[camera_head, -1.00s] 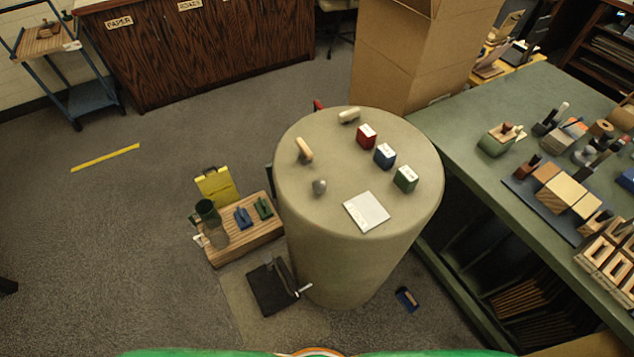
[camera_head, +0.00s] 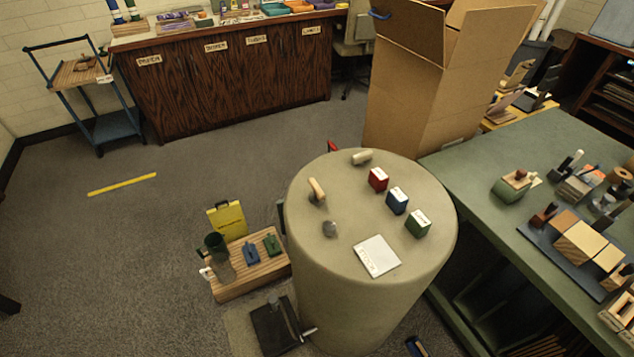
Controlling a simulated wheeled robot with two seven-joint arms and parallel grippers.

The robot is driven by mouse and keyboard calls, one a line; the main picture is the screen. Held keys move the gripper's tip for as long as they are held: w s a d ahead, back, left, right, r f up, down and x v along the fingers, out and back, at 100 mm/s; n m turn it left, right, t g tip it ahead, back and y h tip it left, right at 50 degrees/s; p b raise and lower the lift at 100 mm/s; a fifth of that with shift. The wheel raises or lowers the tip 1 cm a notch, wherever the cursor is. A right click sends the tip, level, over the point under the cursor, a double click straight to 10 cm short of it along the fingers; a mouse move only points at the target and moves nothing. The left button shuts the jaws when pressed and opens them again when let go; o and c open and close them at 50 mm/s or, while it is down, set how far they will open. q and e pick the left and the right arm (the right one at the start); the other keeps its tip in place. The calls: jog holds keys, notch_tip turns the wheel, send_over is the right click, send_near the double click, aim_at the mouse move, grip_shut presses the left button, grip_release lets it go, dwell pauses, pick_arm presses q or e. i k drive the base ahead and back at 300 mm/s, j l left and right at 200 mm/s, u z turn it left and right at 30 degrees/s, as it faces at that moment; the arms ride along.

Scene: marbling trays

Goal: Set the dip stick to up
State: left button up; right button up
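I cannot pick out a dip stick for certain. A round beige drum (camera_head: 335,310) stands in the middle of the view. On its top are a tan wooden-looking handle (camera_head: 317,189), a grey knob (camera_head: 330,229), a pale cylinder (camera_head: 362,157), and red (camera_head: 378,179), blue (camera_head: 397,200) and green (camera_head: 418,223) blocks. A white card (camera_head: 377,256) lies near its front. Neither of my grippers is in view.
A green table (camera_head: 540,230) with tools is on the right, and a tall cardboard box (camera_head: 415,100) stands behind. A dark wooden cabinet (camera_head: 220,95) is at the back. The left floor is open.

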aim_at(319, 194)
jog(key=k+j+z, duration=0.2)
jog(key=z, duration=0.15)
jog(key=k+j+z, duration=0.2)
jog(key=j+z, duration=0.2)
